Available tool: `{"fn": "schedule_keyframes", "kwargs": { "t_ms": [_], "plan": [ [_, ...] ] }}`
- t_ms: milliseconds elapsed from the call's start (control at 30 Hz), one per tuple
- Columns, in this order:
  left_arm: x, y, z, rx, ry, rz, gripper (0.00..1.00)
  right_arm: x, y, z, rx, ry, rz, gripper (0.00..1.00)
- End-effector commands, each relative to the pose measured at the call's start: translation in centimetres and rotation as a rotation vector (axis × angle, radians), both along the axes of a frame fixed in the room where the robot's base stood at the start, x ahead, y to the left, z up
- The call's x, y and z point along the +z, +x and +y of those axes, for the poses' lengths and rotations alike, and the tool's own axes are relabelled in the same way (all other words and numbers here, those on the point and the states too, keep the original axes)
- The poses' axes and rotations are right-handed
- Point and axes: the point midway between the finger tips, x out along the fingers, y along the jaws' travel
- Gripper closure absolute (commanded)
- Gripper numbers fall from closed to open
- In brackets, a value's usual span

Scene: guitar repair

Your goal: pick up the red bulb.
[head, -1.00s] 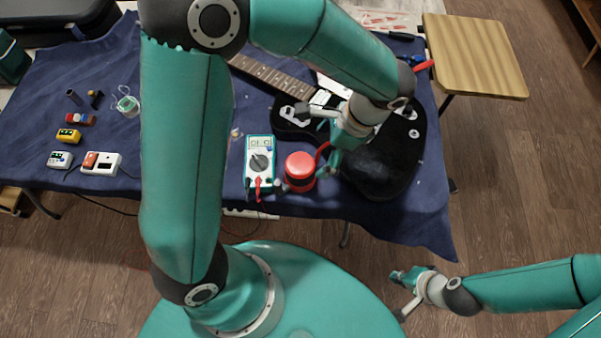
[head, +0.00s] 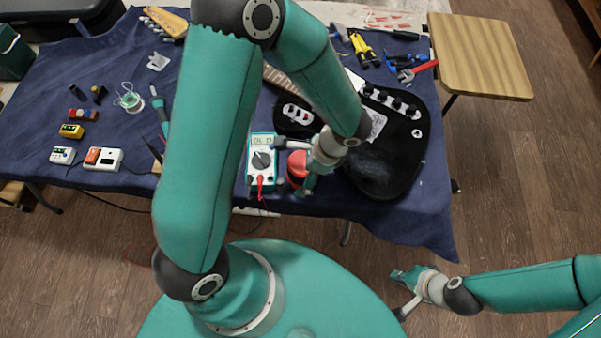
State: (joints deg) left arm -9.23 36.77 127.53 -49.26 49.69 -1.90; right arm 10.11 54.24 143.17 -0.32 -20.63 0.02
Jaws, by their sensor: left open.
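The red bulb (head: 296,162) is a round red thing near the front edge of the blue-covered table, right beside the multimeter. My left gripper (head: 289,167) is open at the bulb, with one finger on its far side and the other on its near side. The gripper hides the bulb's right part, and I cannot tell whether the fingers touch it. My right gripper (head: 397,296) is open and empty, over the floor in front of the table.
The multimeter (head: 262,160) with a red probe stands close to the left of the bulb. A black guitar body (head: 385,170) lies to the right. Pliers (head: 364,47) and other tools lie at the back. Small pedals (head: 103,159) lie at the left.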

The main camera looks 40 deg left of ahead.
Motion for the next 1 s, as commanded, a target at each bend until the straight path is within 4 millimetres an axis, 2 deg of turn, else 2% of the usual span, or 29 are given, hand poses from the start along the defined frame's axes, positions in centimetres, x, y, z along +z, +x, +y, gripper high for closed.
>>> {"fn": "schedule_keyframes", "kwargs": {
  "t_ms": [167,567,867,1000],
  "plan": [
    [0.01,0.02,0.0,0.0,0.0,-0.001,0.0,0.0,0.0,0.0,0.0,0.0,0.0,1.0],
    [0.03,0.04,0.0,0.0,0.0,-0.001,0.67,0.0,0.0,0.0,0.0,0.0,0.0,1.0],
    [0.19,0.05,0.01,0.001,0.001,-0.001,0.68,0.03,0.0,0.0,0.0,0.0,0.0,1.0],
    [0.85,0.12,0.02,0.001,0.001,-0.004,0.68,0.11,-0.01,0.01,0.0,0.0,0.0,1.0]
  ]
}}
